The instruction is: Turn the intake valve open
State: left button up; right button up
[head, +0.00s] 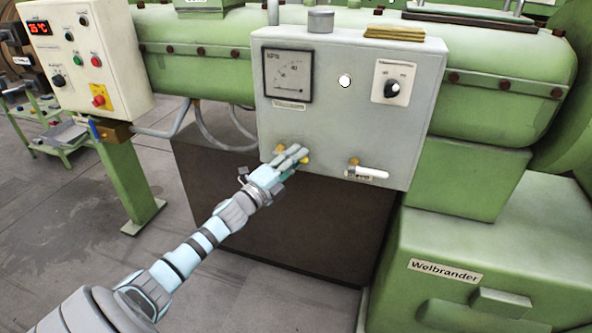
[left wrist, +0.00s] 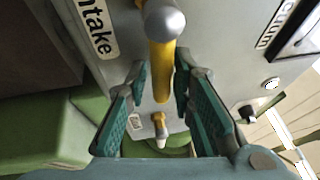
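The intake valve shows in the left wrist view as a yellow lever (left wrist: 161,68) with a rounded grey end, beside a label (left wrist: 95,28) reading "ntake". In the head view, yellow parts of this valve (head: 279,149) show on the grey control box (head: 340,130), and my fingers hide the rest. My left gripper (head: 300,155) is at the valve. In the left wrist view its teal-padded fingers (left wrist: 162,80) are apart, one on each side of the lever; I cannot tell whether either touches it. My right gripper is not in view.
A second valve (head: 370,172) with a white handle is to the right on the box. Above are a gauge (head: 288,75), a white button (head: 344,81) and a dial (head: 392,88). A cream control panel (head: 85,55) stands at left. Open floor (head: 60,240) lies at lower left.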

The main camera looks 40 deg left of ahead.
pick_arm(q)
jog(key=shift+w+r, duration=0.1)
jog(key=shift+w, duration=0.05)
jog(key=shift+c, duration=0.3)
grip_shut()
